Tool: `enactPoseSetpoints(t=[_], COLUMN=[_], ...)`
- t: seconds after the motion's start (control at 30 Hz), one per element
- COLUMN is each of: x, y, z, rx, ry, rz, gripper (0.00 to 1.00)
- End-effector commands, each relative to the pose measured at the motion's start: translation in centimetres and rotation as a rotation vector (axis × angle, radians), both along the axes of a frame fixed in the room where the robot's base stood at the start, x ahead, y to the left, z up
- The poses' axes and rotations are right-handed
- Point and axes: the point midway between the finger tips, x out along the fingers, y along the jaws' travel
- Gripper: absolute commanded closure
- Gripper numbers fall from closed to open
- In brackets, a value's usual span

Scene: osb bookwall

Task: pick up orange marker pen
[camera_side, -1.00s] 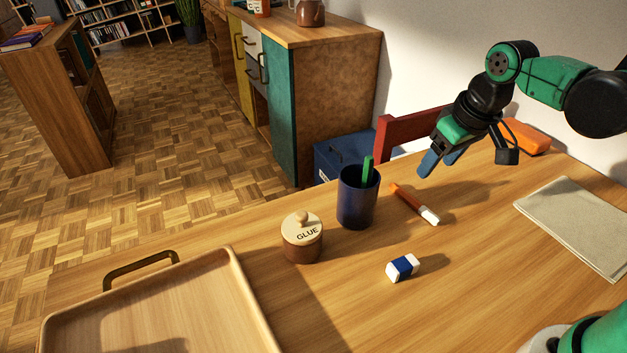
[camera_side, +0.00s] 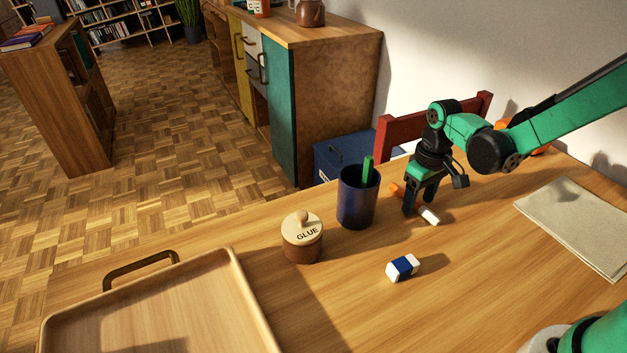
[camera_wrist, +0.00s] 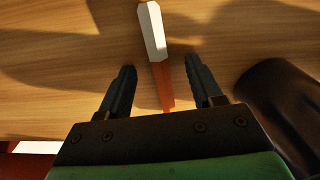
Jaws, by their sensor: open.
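The orange marker pen with a white cap lies on the wooden table; in the side view its white end (camera_side: 428,215) shows past my gripper, and its orange end shows on the other side. My gripper (camera_side: 418,206) is low over the pen's middle, pointing down. In the wrist view the pen (camera_wrist: 160,72) lies between the two open fingers of my gripper (camera_wrist: 160,75), with a gap on each side. The fingers hide part of the pen's body in the side view. I cannot tell whether the fingertips touch the table.
A dark blue cup (camera_side: 356,204) with a green item stands just left of my gripper. A glue pot (camera_side: 302,240), an eraser (camera_side: 402,267) and a wooden tray (camera_side: 262,318) are nearer. A grey paper stack (camera_side: 575,225) lies right. The table between eraser and paper is clear.

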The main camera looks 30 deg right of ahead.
Motion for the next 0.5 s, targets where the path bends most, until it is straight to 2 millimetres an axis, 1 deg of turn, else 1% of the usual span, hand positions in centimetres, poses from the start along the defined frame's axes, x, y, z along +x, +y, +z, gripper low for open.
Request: enactPoseSetpoints(t=[0.27, 0.3, 0.37, 0.4, 0.47, 0.5], x=[-0.01, -0.01, -0.01, -0.01, -0.01, -0.01], y=[0.01, 0.01, 0.01, 0.01, 0.01, 0.01], z=[-0.30, -0.30, -0.29, -0.29, -0.28, -0.28], rx=[0.000, 0.000, 0.000, 0.000, 0.000, 0.000], ry=[-0.001, -0.001, -0.001, -0.001, -0.001, -0.001], rz=[0.000, 0.000, 0.000, 0.000, 0.000, 0.000], gripper=[0.41, 0.44, 0.61, 0.72, 0.89, 1.00])
